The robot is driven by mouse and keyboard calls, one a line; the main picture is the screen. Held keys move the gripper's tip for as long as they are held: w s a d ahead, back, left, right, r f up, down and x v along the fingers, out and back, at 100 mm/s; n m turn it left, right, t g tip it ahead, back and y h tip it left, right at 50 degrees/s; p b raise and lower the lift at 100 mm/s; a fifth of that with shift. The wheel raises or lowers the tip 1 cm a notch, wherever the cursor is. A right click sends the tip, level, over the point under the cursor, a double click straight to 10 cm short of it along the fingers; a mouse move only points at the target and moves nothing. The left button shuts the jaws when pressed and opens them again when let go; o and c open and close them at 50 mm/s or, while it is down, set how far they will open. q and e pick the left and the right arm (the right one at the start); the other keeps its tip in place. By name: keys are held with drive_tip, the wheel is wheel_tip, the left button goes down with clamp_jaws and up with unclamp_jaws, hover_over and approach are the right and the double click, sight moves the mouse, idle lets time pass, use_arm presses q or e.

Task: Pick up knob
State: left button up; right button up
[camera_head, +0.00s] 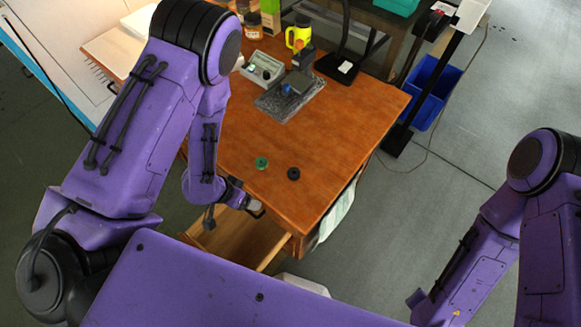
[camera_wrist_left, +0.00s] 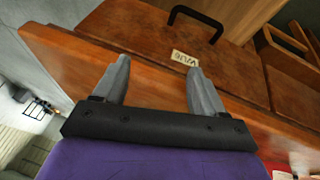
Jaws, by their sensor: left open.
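Two small round knob-like pieces lie on the orange-brown wooden table (camera_head: 340,131) in the head view: a green one (camera_head: 261,163) and a black one (camera_head: 293,173) to its right. Which of them the task calls the knob I cannot tell. My left gripper (camera_head: 252,209) is at the table's near left edge, short of both pieces and apart from them. In the left wrist view its two grey fingers (camera_wrist_left: 160,76) are spread with nothing between them. Neither piece shows in that view. My right arm is at the right edge; its gripper is not visible.
An open drawer (camera_head: 238,238) juts out below my left gripper. A drawer front with a black handle (camera_wrist_left: 196,14) and a small label (camera_wrist_left: 185,58) shows beyond the fingers. A grey plate (camera_head: 288,103), a gauge box (camera_head: 263,68) and a yellow container (camera_head: 298,37) stand farther back. A blue bin (camera_head: 433,95) is right.

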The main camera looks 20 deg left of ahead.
sight(292, 170)
use_arm(q)
drive_tip(key=w+d+r+m+b, duration=0.1)
drive_tip(key=w+m, duration=0.1)
drive_tip(key=m, duration=0.1)
drive_tip(key=w+d+r+m+g+h+b, duration=0.1)
drive_tip(key=w+r+m, duration=0.1)
drive_tip(key=w, duration=0.1)
drive_tip(key=w+d+r+m+h+b, duration=0.1)
drive_tip(key=w+r+m, duration=0.1)
drive_tip(key=w+m, duration=0.1)
drive_tip(key=shift+d+r+m+g, duration=0.15)
drive_tip(key=shift+d+m+g, duration=0.05)
drive_tip(key=shift+m+g, duration=0.1)
drive_tip(key=w+d+r+m+g+b, duration=0.2)
drive_tip(key=w+d+r+m, duration=0.15)
drive_tip(key=r+m, duration=0.3)
drive_tip(key=shift+m+y, duration=0.25)
drive_tip(key=shift+y, duration=0.05)
drive_tip(key=x, duration=1)
drive_tip(key=shift+w+a+f, duration=0.3)
drive_tip(key=shift+w+f, duration=0.05)
drive_tip(key=shift+w, duration=0.05)
drive_tip(key=c, duration=1.1)
